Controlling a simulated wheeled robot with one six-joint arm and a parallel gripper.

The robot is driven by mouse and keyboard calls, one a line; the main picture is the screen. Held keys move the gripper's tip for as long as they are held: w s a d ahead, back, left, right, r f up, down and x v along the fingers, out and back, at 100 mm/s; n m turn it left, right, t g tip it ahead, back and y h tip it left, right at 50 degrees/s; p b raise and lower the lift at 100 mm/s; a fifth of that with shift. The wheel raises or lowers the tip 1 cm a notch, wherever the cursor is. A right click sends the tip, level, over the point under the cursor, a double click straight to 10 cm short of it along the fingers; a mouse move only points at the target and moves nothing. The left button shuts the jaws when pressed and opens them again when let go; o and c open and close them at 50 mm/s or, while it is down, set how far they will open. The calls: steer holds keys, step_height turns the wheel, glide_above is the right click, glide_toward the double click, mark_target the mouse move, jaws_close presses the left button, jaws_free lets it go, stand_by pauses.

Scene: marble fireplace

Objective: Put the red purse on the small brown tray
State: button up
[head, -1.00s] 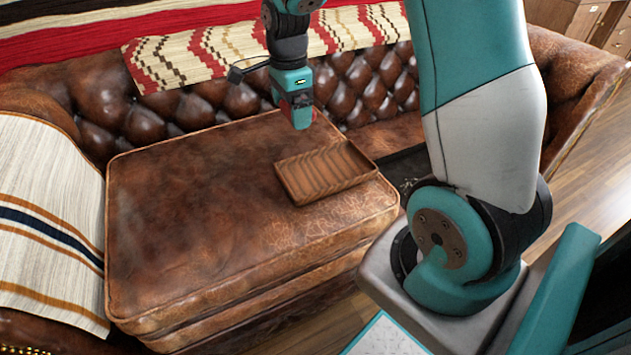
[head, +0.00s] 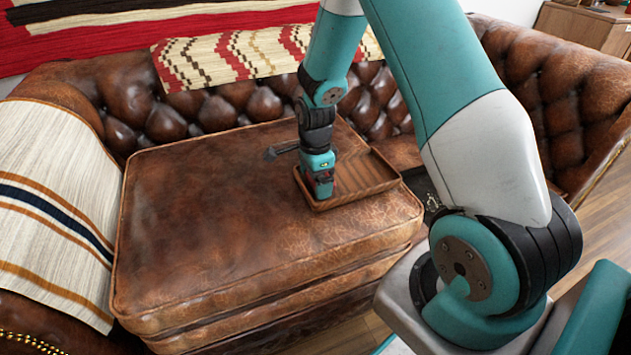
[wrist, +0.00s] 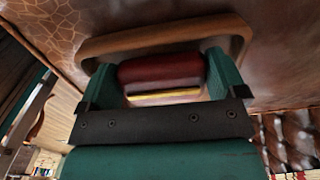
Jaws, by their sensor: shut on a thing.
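The red purse (wrist: 160,68) is between the two fingers of my gripper (wrist: 161,78) in the wrist view, with a yellow strip along its near edge. My gripper is shut on it. The small brown tray (head: 368,176) lies on the brown leather cushion in the head view, and its rim (wrist: 165,37) shows behind the purse in the wrist view. My gripper (head: 319,194) is at the tray's left part in the head view, pointing down. The purse is mostly hidden there, and I cannot tell if it touches the tray.
The tray rests on a large stacked leather cushion (head: 210,220) in front of a tufted leather sofa (head: 120,100). A striped blanket (head: 50,200) hangs at left and a patterned cloth (head: 225,60) lies over the backrest.

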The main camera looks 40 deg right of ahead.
steer(key=shift+f, duration=0.3)
steer(key=o, duration=0.7)
steer(key=shift+c, duration=0.2)
step_height(320, 180, up, 12)
steer(key=p, duration=0.3)
steer(key=s+a+r+n+y, duration=0.2)
steer(key=s+a+r+n, duration=0.4)
steer(key=a+r+n, duration=0.45)
steer(key=s+a+r+n+y, duration=0.1)
steer(key=s+a+r+n, duration=0.1)
steer(key=s+a+n, duration=0.4)
steer(key=s+a+r+n+y, duration=0.1)
steer(key=s+a+r+n, duration=0.2)
steer(key=s+a+n, duration=0.3)
steer(key=s+n, duration=0.4)
steer(key=n, duration=0.2)
steer(key=shift+r, duration=0.2)
steer(key=shift+s, duration=0.1)
